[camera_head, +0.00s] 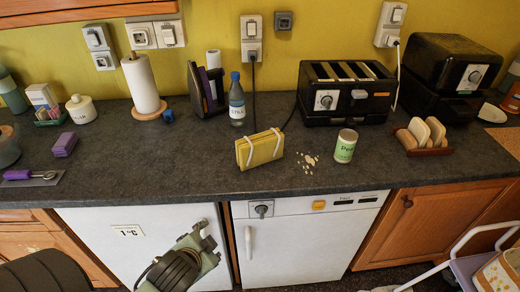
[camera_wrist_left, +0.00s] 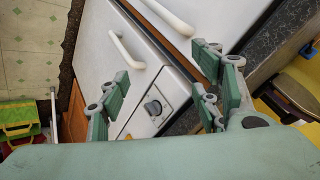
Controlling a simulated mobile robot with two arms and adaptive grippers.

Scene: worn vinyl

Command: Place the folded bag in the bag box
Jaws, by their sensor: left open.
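A folded yellow bag (camera_head: 260,150) with white straps stands on the dark countertop, near the front edge at mid-counter. My left gripper (camera_head: 203,236) is below the counter edge, in front of the white appliance doors, to the left of the bag and apart from it. In the left wrist view the left gripper (camera_wrist_left: 160,103) has its green fingers wide apart, with nothing between them. A dark upright holder (camera_head: 197,92) with purple contents stands behind the bag; I cannot tell whether it is the bag box. My right gripper is not in view.
Near the bag are a bottle (camera_head: 236,98), a can (camera_head: 345,146) and scattered pale bits (camera_head: 309,162). A black toaster (camera_head: 346,93) stands behind, with a toast rack (camera_head: 425,149) further right. The countertop left of the bag has free room.

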